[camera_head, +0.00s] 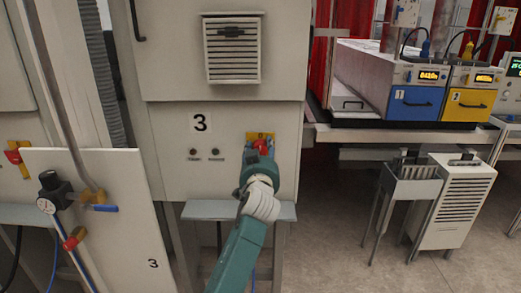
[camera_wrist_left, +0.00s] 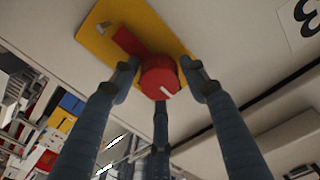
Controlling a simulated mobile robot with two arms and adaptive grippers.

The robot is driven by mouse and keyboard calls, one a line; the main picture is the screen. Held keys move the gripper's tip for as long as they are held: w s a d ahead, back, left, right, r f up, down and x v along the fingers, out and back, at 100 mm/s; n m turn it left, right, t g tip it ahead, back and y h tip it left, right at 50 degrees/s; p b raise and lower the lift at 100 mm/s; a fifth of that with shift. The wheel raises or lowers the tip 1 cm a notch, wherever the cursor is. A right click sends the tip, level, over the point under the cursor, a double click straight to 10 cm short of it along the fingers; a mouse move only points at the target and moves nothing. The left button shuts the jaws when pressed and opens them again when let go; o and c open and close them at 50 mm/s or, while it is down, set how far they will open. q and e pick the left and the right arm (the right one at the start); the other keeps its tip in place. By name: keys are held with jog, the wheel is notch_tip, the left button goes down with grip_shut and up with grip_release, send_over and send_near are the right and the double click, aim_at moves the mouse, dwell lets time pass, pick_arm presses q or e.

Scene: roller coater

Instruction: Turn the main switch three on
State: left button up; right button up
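The main switch is a red rotary knob (camera_wrist_left: 158,78) with a white mark, on a yellow plate (camera_wrist_left: 132,32). In the head view the yellow plate (camera_head: 268,136) is on the lower front of the cabinet marked 3, and the red knob (camera_head: 260,146) is partly hidden by my gripper. My left gripper (camera_head: 258,159) is at the switch. In the left wrist view its fingers (camera_wrist_left: 160,82) are spread around the knob, two at the sides and one below, with narrow gaps at the sides. Contact is not clear. My right gripper is in neither view.
The cabinet (camera_head: 225,120) has a vent (camera_head: 232,50) above and two small buttons left of the switch. A white panel (camera_head: 105,205) with a gauge and valves stands at left. Blue (camera_head: 415,103) and yellow (camera_head: 468,105) units sit on a bench at right. A grey ledge (camera_head: 212,210) lies below.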

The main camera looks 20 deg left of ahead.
pick_arm(q)
jog(key=c, duration=0.4)
jog(key=shift+c, duration=1.3)
jog(key=shift+a, duration=0.1)
jog(key=shift+r+m, duration=0.1)
jog(key=shift+m, duration=0.3)
jog(key=shift+m+p, duration=0.45)
jog(key=shift+m, duration=0.25)
jog(key=m+p, duration=0.1)
jog(key=m, duration=0.1)
jog(key=shift+r+m, duration=0.15)
jog(key=shift+m, duration=0.15)
jog(key=m+p, duration=0.1)
jog(key=m, duration=0.2)
jog(key=shift+m+p, duration=0.3)
jog(key=m+p, duration=0.3)
jog(key=m, duration=0.3)
jog(key=shift+r, duration=0.1)
jog(key=shift+w+m+p, duration=0.1)
jog(key=shift+m+p, duration=0.65)
jog(key=shift+m, duration=0.95)
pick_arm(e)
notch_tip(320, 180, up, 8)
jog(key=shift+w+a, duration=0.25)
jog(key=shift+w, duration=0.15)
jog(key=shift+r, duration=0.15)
